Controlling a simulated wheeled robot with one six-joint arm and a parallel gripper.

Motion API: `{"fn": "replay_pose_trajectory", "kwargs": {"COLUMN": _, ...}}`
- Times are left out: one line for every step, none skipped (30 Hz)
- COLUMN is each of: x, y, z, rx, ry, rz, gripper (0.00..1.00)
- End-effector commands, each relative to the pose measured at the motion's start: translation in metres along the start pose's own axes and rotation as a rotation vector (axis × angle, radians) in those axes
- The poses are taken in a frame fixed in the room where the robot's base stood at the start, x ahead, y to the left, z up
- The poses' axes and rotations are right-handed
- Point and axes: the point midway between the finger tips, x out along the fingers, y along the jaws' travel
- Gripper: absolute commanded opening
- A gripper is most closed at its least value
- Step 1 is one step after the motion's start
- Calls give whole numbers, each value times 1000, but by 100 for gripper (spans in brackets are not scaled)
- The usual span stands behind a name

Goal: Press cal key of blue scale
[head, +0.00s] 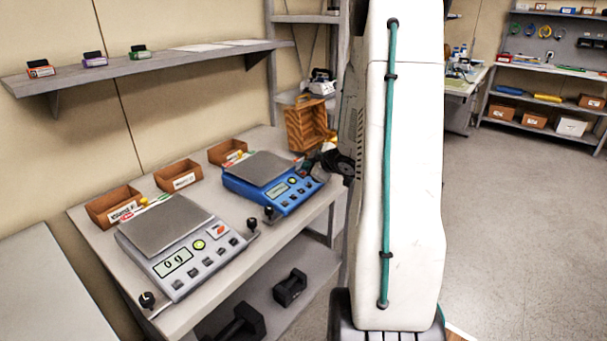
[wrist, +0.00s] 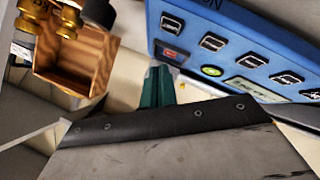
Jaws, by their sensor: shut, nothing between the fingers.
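The blue scale (head: 283,207) stands on the bench in the head view, with a grey weighing plate, a small display, a round green mark and a row of dark keys on its front panel. In the wrist view its blue panel (wrist: 232,52) fills the upper right, turned about. A red-marked key (wrist: 170,53) sits at the panel's left end there; key labels are too small to read. My gripper (wrist: 157,76) is shut and empty, its teal fingers just beside that end of the panel. I cannot tell whether they touch it. In the head view my arm hides much of the gripper.
A grey scale (head: 196,261) stands to the left on the same bench (head: 92,222). Small brown bins (head: 178,176) line the back. A wooden crate (head: 305,127) stands behind the blue scale's right end, close to my arm. A shelf (head: 200,62) overhangs the bench.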

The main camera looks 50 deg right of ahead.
Motion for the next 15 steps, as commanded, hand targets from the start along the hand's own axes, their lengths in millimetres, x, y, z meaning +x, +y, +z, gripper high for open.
{"fn": "replay_pose_trajectory", "kwargs": {"x": -1, "y": 1, "z": -1, "rx": -1, "ry": 0, "rz": 1, "gripper": 0}}
{"fn": "replay_pose_trajectory", "kwargs": {"x": -2, "y": 2, "z": -2, "rx": -1, "ry": 1, "rz": 1, "gripper": 0}}
{"fn": "replay_pose_trajectory", "kwargs": {"x": -5, "y": 4, "z": -4, "rx": -2, "ry": 1, "rz": 2, "gripper": 0}}
{"fn": "replay_pose_trajectory", "kwargs": {"x": -7, "y": 6, "z": -5, "rx": -2, "ry": 1, "rz": 2, "gripper": 0}}
{"fn": "replay_pose_trajectory", "kwargs": {"x": -9, "y": 8, "z": -7, "rx": -2, "ry": 2, "rz": 3, "gripper": 0}}
{"fn": "replay_pose_trajectory", "kwargs": {"x": -12, "y": 9, "z": -9, "rx": -3, "ry": 1, "rz": 2, "gripper": 0}}
{"fn": "replay_pose_trajectory", "kwargs": {"x": -14, "y": 11, "z": -10, "rx": -3, "ry": 1, "rz": 2, "gripper": 0}}
{"fn": "replay_pose_trajectory", "kwargs": {"x": -16, "y": 12, "z": -12, "rx": -2, "ry": 0, "rz": 3, "gripper": 0}}
{"fn": "replay_pose_trajectory", "kwargs": {"x": -19, "y": 14, "z": -14, "rx": -3, "ry": 0, "rz": 3, "gripper": 0}}
{"fn": "replay_pose_trajectory", "kwargs": {"x": -21, "y": 16, "z": -16, "rx": -3, "ry": 0, "rz": 2, "gripper": 0}}
{"fn": "replay_pose_trajectory", "kwargs": {"x": -23, "y": 18, "z": -17, "rx": -1, "ry": 0, "rz": 3, "gripper": 0}}
{"fn": "replay_pose_trajectory", "kwargs": {"x": -26, "y": 20, "z": -19, "rx": -2, "ry": 0, "rz": 2, "gripper": 0}}
{"fn": "replay_pose_trajectory", "kwargs": {"x": -28, "y": 21, "z": -20, "rx": -3, "ry": 1, "rz": 2, "gripper": 0}}
{"fn": "replay_pose_trajectory", "kwargs": {"x": -30, "y": 22, "z": -22, "rx": -1, "ry": 1, "rz": 3, "gripper": 0}}
{"fn": "replay_pose_trajectory", "kwargs": {"x": -32, "y": 24, "z": -23, "rx": -1, "ry": 0, "rz": 2, "gripper": 0}}
